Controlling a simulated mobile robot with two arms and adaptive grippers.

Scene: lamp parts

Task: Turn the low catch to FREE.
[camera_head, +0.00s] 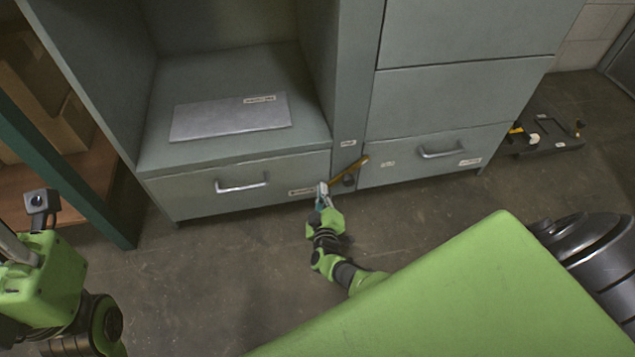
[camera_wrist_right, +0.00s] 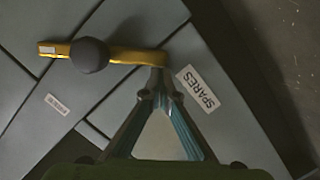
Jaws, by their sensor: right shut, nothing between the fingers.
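The low catch is a yellow lever (camera_head: 350,169) low on the grey cabinet, beside the post between the two bottom drawers. In the head view it slants up to the right. The wrist view shows the yellow lever (camera_wrist_right: 130,56) with a dark round knob (camera_wrist_right: 90,55) over it. My right gripper (camera_head: 323,187) is shut and empty, its tips (camera_wrist_right: 155,78) at the lever's lower-left end in the head view; whether they touch cannot be told. My left gripper (camera_head: 42,203) is at the far left, away from the catch; its jaws are unclear.
The lower left drawer (camera_head: 205,204) and lower right drawer (camera_head: 410,168) are shut, with bar handles. A SPARES label (camera_wrist_right: 197,87) shows in the wrist view. A grey plate (camera_head: 230,118) lies in the open bay. A dark tray (camera_head: 541,130) stands right of the cabinet. Floor in front is clear.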

